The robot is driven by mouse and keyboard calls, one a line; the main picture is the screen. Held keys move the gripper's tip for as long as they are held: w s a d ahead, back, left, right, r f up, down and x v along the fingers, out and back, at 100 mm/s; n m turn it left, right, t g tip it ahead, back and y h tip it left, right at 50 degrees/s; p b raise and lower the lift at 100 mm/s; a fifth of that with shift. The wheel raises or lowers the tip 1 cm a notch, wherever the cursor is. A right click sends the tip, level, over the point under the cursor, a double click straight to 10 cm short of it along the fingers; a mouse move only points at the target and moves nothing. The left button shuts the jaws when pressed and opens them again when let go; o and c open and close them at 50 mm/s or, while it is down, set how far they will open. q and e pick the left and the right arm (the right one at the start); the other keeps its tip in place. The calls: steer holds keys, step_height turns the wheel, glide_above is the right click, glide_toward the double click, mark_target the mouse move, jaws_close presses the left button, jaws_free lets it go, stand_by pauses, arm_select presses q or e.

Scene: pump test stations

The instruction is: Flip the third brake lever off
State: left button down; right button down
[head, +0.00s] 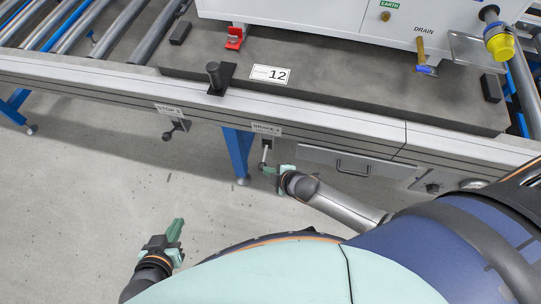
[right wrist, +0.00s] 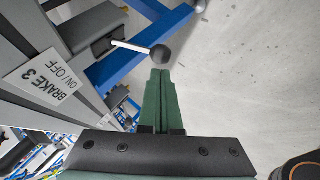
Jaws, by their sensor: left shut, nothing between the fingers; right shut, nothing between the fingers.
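The third brake lever (head: 265,155) hangs under the conveyor's front rail, below the label BRAKE 3 (head: 267,129). In the right wrist view the lever is a pale rod with a black ball knob (right wrist: 160,54), coming out of a grey housing. The ON/OFF label (right wrist: 47,80) is beside it. My right gripper (head: 267,168) is shut and empty at the knob; its green fingertips (right wrist: 160,72) are right by the knob. I cannot tell whether they touch. My left gripper (head: 177,226) is shut and empty, low over the floor at the left.
A STOP 3 lever (head: 176,128) is mounted on the rail to the left. A drawer (head: 352,164) is right of the brake lever. A blue leg (head: 239,153) stands behind it. The conveyor rail (head: 110,80) runs above. The floor at left is clear.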

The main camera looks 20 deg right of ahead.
arm_select(q)
steer(key=shift+r, duration=0.3)
arm_select(e)
steer(key=shift+r, duration=0.15)
